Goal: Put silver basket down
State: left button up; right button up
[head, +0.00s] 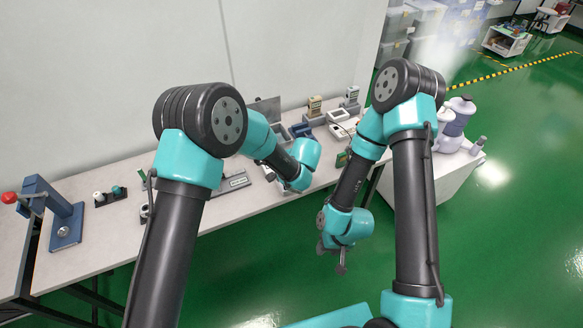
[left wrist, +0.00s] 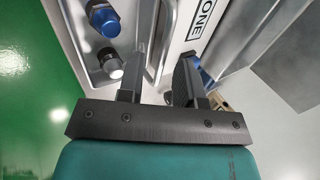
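My left gripper (left wrist: 158,75) points down at the table in the left wrist view. Its two dark fingers stand apart, with a gap between them. A thin silver wire-like bar (left wrist: 168,40) runs by the fingertips; I cannot tell whether it is a handle of the silver basket or whether the fingers touch it. Grey metallic walls (left wrist: 285,75) show at the right of that view; I cannot tell if they are the basket. In the head view the left gripper is hidden behind its wrist. My right gripper (head: 333,258) hangs empty over the green floor, fingers apart.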

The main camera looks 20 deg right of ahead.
pick_arm(q)
jog(key=v, duration=1.1)
jog(key=shift+r, duration=0.4)
jog(key=shift+s, duration=0.15)
